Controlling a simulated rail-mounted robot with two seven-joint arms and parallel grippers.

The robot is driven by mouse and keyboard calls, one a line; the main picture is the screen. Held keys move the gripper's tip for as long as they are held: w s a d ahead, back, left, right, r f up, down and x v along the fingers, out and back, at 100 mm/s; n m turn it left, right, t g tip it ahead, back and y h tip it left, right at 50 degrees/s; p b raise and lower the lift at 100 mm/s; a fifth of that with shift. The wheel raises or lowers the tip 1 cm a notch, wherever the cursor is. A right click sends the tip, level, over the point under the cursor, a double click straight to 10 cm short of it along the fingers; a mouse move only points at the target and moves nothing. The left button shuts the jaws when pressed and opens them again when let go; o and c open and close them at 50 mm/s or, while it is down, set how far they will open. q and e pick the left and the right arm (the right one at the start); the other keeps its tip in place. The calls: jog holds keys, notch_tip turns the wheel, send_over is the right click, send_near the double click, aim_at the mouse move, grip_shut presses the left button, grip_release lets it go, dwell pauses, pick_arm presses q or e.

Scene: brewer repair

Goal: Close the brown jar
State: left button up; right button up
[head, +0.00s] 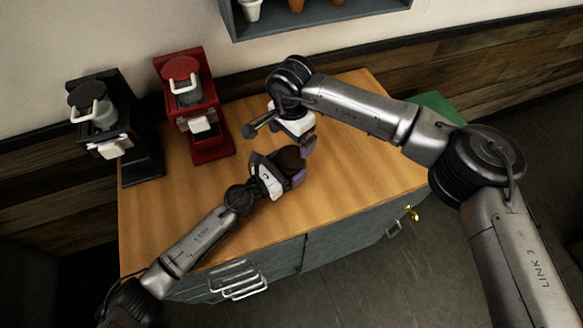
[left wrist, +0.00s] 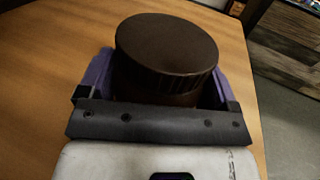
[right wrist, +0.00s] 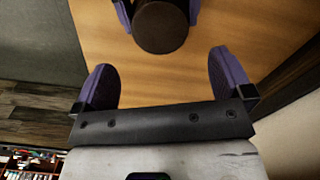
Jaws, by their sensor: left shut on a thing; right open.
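The brown jar (head: 291,158) stands upright near the middle of the wooden counter. Its dark brown ridged lid (left wrist: 167,45) sits on top in the left wrist view; I cannot tell how tight it is. My left gripper (head: 280,168) is shut around the jar's body, with a purple finger on each side below the lid. My right gripper (head: 288,143) is open and empty, just behind and above the jar. In the right wrist view the jar (right wrist: 160,28) shows beyond and apart from the open right fingers (right wrist: 165,82).
A red brewer (head: 195,110) and a black brewer (head: 115,125) stand at the left of the wooden counter (head: 360,180). A wall shelf (head: 320,18) with cups hangs at the back. The counter right of the jar is clear. A green surface (head: 440,104) lies beyond the right edge.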

aim_at(292, 156)
jog(key=shift+f, duration=3.7)
jog(key=c, duration=0.9)
jog(key=o, duration=0.9)
jog(key=shift+o, duration=0.2)
notch_tip(292, 156, up, 12)
